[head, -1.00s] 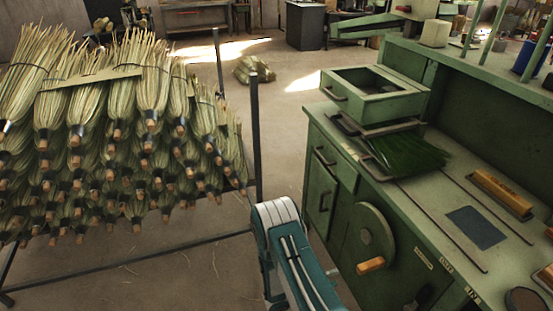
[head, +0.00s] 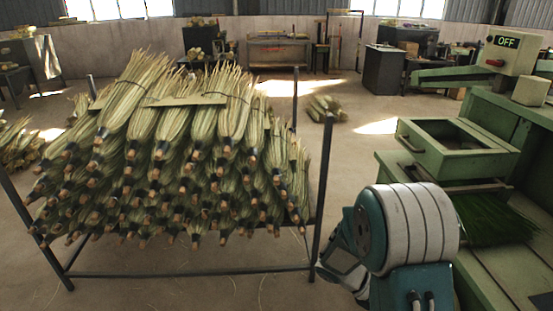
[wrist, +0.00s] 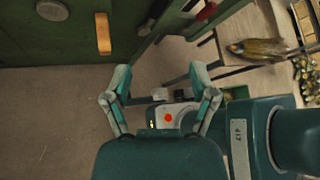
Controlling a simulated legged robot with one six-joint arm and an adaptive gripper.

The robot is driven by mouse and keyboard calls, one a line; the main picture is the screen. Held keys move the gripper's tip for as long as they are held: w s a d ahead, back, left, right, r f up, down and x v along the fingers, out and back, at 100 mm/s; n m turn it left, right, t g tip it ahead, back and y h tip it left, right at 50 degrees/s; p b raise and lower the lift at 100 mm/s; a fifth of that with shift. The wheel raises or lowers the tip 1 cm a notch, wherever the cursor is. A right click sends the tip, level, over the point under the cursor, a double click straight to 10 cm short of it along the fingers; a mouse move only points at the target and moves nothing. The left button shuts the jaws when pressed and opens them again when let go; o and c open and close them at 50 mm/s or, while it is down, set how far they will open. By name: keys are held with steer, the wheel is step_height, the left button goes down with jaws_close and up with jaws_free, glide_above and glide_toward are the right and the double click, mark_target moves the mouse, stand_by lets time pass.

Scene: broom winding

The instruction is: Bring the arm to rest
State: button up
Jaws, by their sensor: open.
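My gripper (wrist: 158,88) is open in the wrist view, its two teal fingers spread apart with nothing between them. Beyond and below the fingers I see bare concrete floor and part of my own body with a red button. My arm (head: 408,225) shows in the head view as a teal and white-banded joint at the lower right, folded close to my body. It stands between the broom rack and the green machine (head: 450,150). I cannot clearly make out the gripper in the head view.
A metal rack (head: 320,195) piled with straw bundles (head: 165,165) stands left of my arm. The machine's wooden crank handle (wrist: 103,33) is at the wrist view's upper left. A table (wrist: 226,43) bears a broom (wrist: 257,48). Floor behind the rack is mostly open.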

steer(key=s+a+r+m+t+y, duration=0.5)
steer(key=s+a+r+m, duration=0.1)
steer(key=r+m, duration=0.4)
steer(key=s+a+r+m+t+y, duration=0.5)
steer(key=s+a+r+m+y, duration=0.1)
steer(key=r+m, duration=0.4)
steer(key=shift+s+a+r, duration=0.35)
steer(key=shift+s+a, duration=0.15)
steer(key=shift+a, duration=0.2)
